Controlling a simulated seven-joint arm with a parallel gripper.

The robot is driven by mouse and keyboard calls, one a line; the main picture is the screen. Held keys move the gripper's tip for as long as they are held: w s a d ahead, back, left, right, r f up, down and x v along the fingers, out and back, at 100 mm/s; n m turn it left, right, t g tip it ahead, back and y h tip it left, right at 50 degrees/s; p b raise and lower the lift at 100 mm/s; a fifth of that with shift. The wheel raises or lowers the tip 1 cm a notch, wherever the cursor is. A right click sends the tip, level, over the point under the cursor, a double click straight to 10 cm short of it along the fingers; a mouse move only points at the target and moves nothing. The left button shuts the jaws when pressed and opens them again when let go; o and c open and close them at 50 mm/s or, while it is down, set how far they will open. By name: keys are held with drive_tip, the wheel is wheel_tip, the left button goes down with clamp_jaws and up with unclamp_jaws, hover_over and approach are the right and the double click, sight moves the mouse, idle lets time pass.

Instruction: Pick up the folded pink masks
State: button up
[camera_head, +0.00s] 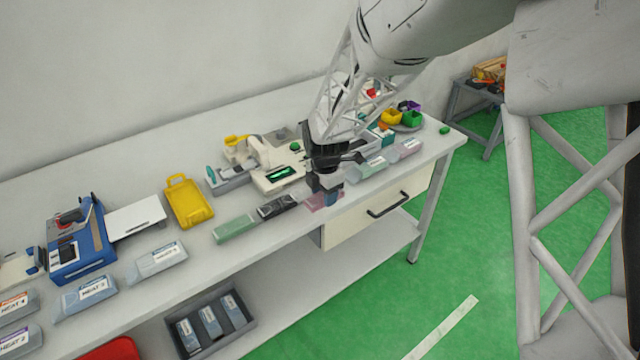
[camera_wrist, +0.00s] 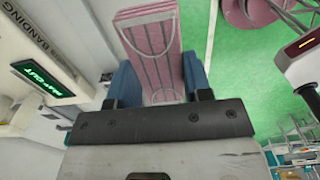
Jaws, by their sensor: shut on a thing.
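The folded pink masks (camera_wrist: 150,45) show in the wrist view as a flat pleated pink stack with a pale ear loop. They stand between the two blue fingers of my gripper (camera_wrist: 155,85), which is shut on them. In the head view my gripper (camera_head: 325,197) is low at the front edge of the table, and a bit of the pink masks (camera_head: 318,204) shows beside its fingers. I cannot tell whether the masks still touch the table.
A black packet (camera_head: 278,206) and a green packet (camera_head: 235,229) lie to the left on the white table (camera_head: 120,290). Pale packets (camera_head: 366,168) lie to the right. A machine with a green display (camera_head: 283,174) stands just behind. A drawer (camera_head: 375,208) is below.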

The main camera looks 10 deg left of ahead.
drive_tip(key=s+d, duration=0.2)
drive_tip(key=s, duration=0.4)
drive_tip(key=shift+s+d+r, duration=0.15)
drive_tip(key=shift+d+r, duration=0.15)
drive_tip(key=shift+d, duration=0.05)
idle(0.5)
